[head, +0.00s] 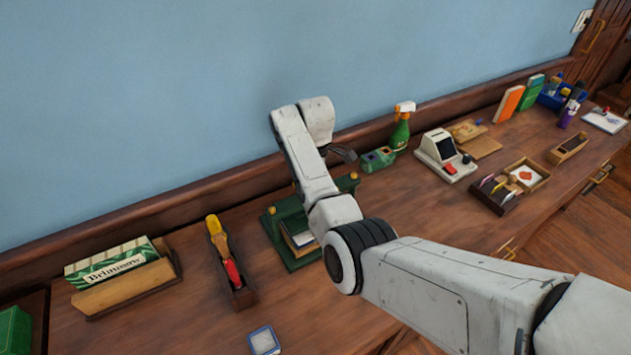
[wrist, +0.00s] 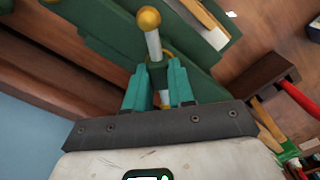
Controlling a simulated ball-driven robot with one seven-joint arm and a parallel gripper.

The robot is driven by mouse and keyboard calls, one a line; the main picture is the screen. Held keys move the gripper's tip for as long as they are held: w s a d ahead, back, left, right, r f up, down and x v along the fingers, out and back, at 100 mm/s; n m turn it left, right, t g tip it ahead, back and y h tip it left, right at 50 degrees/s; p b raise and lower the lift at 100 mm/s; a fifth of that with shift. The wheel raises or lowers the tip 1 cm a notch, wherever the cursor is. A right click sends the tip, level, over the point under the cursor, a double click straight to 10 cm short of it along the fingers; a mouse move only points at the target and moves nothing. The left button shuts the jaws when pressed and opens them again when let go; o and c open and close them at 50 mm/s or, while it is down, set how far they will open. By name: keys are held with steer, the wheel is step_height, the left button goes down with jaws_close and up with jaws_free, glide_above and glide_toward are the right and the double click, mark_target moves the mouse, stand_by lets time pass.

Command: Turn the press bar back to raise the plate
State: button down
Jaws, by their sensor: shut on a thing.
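The green press (head: 283,236) stands on the wooden counter against the wall, partly hidden behind my arm in the head view. Books or papers (head: 299,238) lie in it. Yellow knobs (head: 354,176) show at its top. In the wrist view, the press bar (wrist: 154,45) is a pale metal rod with a brass ball (wrist: 149,18) at its end. My gripper (wrist: 158,82) has its teal fingers closed around this bar, one on each side. In the head view the fingertips are hidden by my arm. The green press frame (wrist: 100,35) fills the upper part of the wrist view.
A wooden tray with a brush and red-handled tool (head: 233,265) stands left of the press. A green box in a wooden holder (head: 125,277) is farther left. Right are a small green device (head: 377,160), a spray bottle (head: 401,128) and a white card machine (head: 444,155).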

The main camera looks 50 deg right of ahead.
steer(key=shift+w+r, duration=0.1)
stand_by(0.3)
steer(key=c, duration=1)
jaws_free()
steer(key=shift+o, duration=0.2)
step_height(320, 180, up, 11)
steer(key=shift+f, duration=0.2)
